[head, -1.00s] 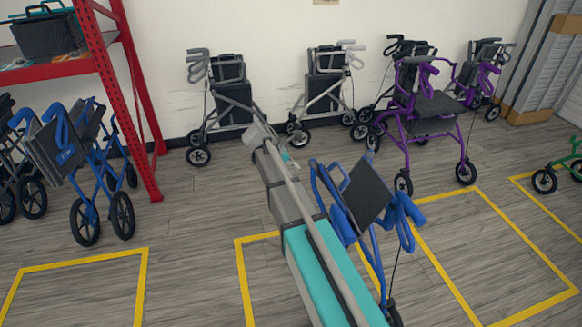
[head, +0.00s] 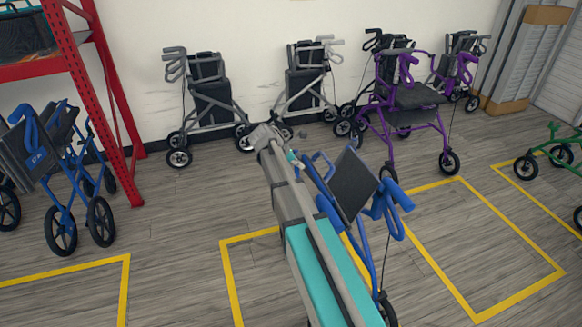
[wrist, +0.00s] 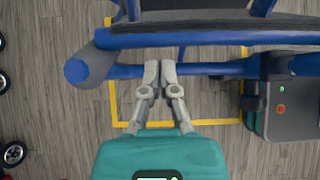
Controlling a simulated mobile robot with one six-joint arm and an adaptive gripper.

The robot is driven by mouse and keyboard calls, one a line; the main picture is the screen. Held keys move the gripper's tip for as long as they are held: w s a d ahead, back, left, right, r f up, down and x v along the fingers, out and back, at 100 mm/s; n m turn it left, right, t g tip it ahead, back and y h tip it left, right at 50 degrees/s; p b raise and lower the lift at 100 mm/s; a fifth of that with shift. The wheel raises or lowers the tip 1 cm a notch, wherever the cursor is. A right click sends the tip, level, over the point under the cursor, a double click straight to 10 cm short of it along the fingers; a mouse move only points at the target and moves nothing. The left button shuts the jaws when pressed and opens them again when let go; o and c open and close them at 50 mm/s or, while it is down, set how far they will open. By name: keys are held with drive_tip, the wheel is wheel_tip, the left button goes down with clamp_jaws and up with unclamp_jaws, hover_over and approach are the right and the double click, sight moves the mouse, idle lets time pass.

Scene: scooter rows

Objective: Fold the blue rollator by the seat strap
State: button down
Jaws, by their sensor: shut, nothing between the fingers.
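The blue rollator (head: 372,262) stands just right of my arm in the head view, inside or beside a yellow floor box. Its dark panel (head: 354,184) is tilted and its blue handles (head: 389,208) face right. My arm hides much of its left side. In the wrist view its blue tubes (wrist: 215,69) cross the picture, with a dark panel (wrist: 225,24) above them. My gripper (wrist: 158,64) is shut and empty, its fingertips overlapping the lower blue tube in the picture. I cannot tell if they touch it. I cannot make out the seat strap.
Another blue rollator (head: 62,222) stands at the left by a red shelf rack (head: 95,90). Grey rollators (head: 210,105) line the wall. A purple rollator (head: 432,125) stands behind right, and a green one (head: 560,152) at the right edge. Floor in the yellow box (head: 475,303) is clear.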

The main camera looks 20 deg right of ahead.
drive_tip(key=shift+d, duration=0.4)
